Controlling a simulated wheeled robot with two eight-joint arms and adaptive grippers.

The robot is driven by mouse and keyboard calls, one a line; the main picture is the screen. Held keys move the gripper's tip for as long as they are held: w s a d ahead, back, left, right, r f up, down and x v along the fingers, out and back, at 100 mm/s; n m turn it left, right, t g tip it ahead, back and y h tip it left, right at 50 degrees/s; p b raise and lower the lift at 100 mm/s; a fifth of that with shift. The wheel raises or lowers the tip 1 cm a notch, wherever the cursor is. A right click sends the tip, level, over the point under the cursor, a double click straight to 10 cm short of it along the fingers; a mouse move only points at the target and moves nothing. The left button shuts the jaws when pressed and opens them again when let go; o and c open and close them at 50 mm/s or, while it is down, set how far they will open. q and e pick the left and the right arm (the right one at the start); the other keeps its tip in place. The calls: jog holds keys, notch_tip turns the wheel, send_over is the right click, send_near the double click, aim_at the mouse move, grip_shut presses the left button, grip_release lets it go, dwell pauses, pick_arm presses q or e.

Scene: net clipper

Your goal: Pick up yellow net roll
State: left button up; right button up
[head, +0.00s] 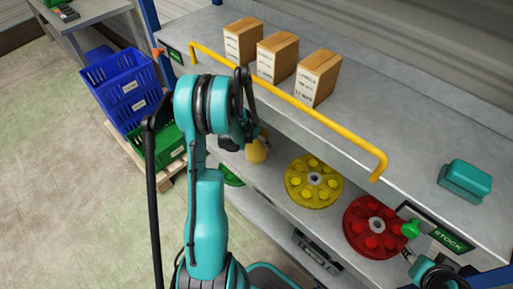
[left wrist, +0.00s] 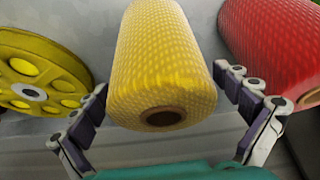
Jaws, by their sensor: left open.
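The yellow net roll (left wrist: 160,62) fills the middle of the left wrist view, its end with a dark core hole facing the camera. My left gripper (left wrist: 162,88) is open, with one finger on each side of the roll. I cannot tell whether the fingers touch it. In the head view my left gripper (head: 245,138) is at the shelf, and only a small part of the yellow roll (head: 257,152) shows beside it; the arm and upper shelf hide the rest. Part of my right arm (head: 440,273) shows at the lower right; its jaws are unclear.
A red net roll (left wrist: 273,42) stands close to the right finger. A yellow reel (head: 314,182) and a red reel (head: 360,240) are on the lower shelf. Above it runs a yellow rail (head: 290,98), with boxes (head: 318,78) behind. Blue crates (head: 122,88) stand at left.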

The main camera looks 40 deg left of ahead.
pick_arm(q)
jog(key=c, duration=1.4)
